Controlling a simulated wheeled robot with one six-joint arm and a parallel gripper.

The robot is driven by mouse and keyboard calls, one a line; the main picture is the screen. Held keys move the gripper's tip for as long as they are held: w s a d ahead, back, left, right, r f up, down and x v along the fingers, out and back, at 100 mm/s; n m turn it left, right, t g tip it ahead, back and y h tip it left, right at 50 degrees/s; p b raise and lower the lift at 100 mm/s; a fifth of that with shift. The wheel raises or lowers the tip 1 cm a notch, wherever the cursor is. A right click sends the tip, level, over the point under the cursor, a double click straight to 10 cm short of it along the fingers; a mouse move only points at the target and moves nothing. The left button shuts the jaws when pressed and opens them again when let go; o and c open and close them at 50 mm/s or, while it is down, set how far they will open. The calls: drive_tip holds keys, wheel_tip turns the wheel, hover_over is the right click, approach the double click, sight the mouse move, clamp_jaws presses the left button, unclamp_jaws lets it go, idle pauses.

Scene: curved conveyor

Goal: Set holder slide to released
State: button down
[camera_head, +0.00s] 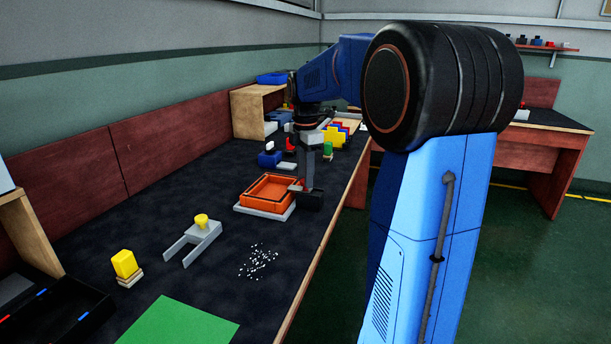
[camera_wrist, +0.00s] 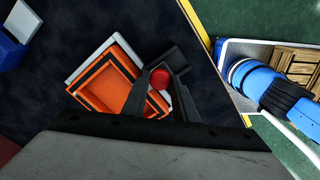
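An orange tray (camera_head: 268,189) sits on a light grey holder base (camera_head: 257,212) on the dark bench. The orange tray (camera_wrist: 104,88) and the grey base (camera_wrist: 71,76) also show in the wrist view. A round red knob (camera_wrist: 158,79), which looks like the handle of the holder slide, lies at the tray's right side. My gripper (camera_wrist: 162,76) points down with its dark fingers on either side of the knob. I cannot tell whether they press on it. In the head view my gripper (camera_head: 307,196) is low at the tray's right edge. The slide itself is mostly hidden.
A grey fork-shaped piece with a yellow knob (camera_head: 201,220), a yellow block (camera_head: 124,264), scattered white bits (camera_head: 258,261) and a green mat (camera_head: 180,322) lie nearer. Blue and yellow parts (camera_head: 335,137) stand behind. The bench's right edge is close to my gripper.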

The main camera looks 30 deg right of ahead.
drive_tip(key=shift+s+d, duration=1.05)
drive_tip(key=shift+s, duration=0.3)
drive_tip(key=c, duration=1.4)
unclamp_jaws()
drive_tip(key=shift+r, duration=0.1)
wheel_tip(320, 180, up, 17)
drive_tip(key=shift+r, duration=0.15)
drive_tip(key=shift+s, duration=0.15)
